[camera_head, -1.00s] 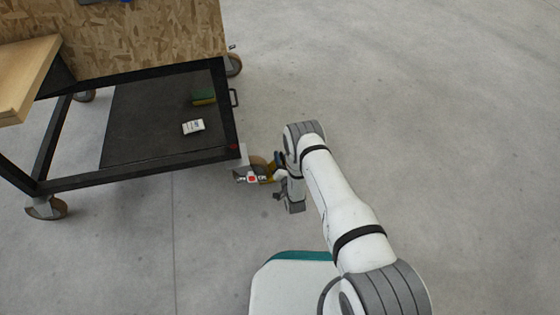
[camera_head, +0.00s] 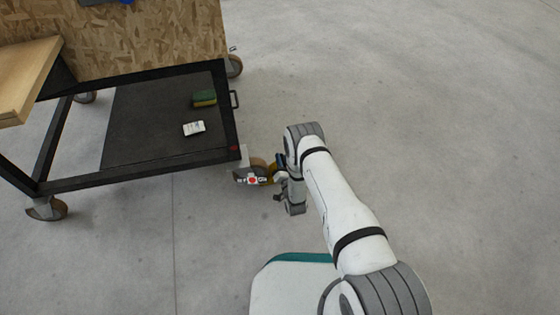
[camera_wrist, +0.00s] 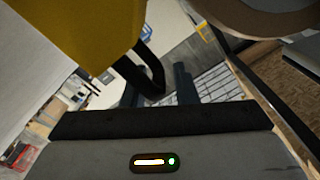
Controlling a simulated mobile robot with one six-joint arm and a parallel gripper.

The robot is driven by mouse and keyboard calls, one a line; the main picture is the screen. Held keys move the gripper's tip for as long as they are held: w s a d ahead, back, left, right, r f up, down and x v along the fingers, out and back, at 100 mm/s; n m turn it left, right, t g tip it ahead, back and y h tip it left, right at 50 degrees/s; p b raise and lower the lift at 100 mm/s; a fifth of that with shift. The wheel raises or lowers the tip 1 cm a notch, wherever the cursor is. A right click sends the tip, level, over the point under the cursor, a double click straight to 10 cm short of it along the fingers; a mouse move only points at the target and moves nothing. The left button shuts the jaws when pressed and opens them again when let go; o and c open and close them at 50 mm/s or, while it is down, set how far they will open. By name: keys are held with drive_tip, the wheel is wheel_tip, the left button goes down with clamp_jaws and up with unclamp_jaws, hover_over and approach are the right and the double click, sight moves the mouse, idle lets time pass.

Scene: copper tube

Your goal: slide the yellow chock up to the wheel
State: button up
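The yellow chock (camera_wrist: 80,35) fills the upper left of the wrist view, close to my gripper. A black loop (camera_wrist: 150,68) hangs from it near my fingertips. In the head view a little yellow of the chock (camera_head: 270,172) shows between the cart's front right wheel (camera_head: 257,163) and my wrist. In the wrist view the wheel (camera_wrist: 260,18) is at the upper right. My gripper (camera_wrist: 158,88) has its two dark fingers apart, with the loop's end near or between them. I cannot tell whether they touch it. The contact between chock and wheel is hidden.
The cart's dark lower shelf (camera_head: 140,138) carries a green and yellow sponge (camera_head: 204,98) and a white card (camera_head: 194,128). Its black frame ends just above the wheel. Other casters (camera_head: 46,208) stand at the remaining corners. The concrete floor (camera_head: 430,110) to the right is clear.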

drive_tip(key=shift+o, duration=1.1)
drive_tip(key=p+v, duration=0.3)
drive_tip(key=v, duration=0.4)
drive_tip(key=shift+s, duration=0.4)
drive_tip(key=shift+w+d+r+p, duration=0.1)
drive_tip(key=shift+d+r+p, duration=0.05)
drive_tip(key=shift+p, duration=0.15)
